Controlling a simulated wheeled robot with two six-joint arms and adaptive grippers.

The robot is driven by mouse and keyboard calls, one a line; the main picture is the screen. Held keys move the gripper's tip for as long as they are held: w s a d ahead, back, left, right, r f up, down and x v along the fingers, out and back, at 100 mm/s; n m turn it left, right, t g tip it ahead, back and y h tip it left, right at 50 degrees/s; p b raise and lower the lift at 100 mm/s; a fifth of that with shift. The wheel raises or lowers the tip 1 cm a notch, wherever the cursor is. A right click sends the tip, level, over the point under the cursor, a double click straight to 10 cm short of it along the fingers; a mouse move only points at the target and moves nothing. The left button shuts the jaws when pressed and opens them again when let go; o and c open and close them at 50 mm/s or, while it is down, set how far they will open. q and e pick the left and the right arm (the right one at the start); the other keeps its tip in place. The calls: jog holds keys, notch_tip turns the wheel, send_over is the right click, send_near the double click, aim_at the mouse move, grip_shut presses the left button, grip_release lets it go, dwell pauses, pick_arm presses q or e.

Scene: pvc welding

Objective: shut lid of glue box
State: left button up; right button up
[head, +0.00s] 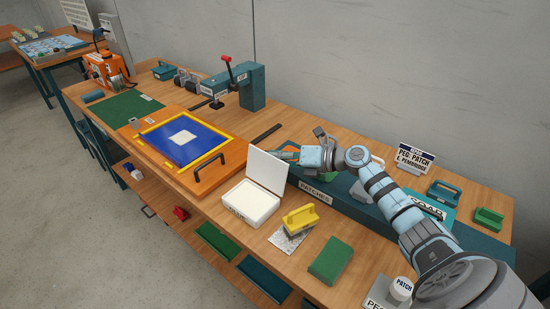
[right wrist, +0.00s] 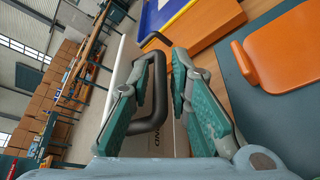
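The glue box (head: 250,204) is a white open-topped box with a dark label on its front, standing near the middle of the bench. Its white lid (head: 267,170) is hinged up at the back and stands nearly upright. My right gripper (head: 284,154) is just behind the lid, near its upper right edge; contact cannot be told. A pale panel, probably the lid (right wrist: 119,72), shows beside the left finger. My left gripper is not in view.
A teal patches tray (head: 335,197) lies behind and right of the box. An orange board with a black handle (head: 211,168) lies left. A yellow-handled tool (head: 300,218) and green block (head: 330,260) are to the right.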

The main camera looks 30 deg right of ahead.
grip_shut()
jog(key=shift+r, duration=0.1)
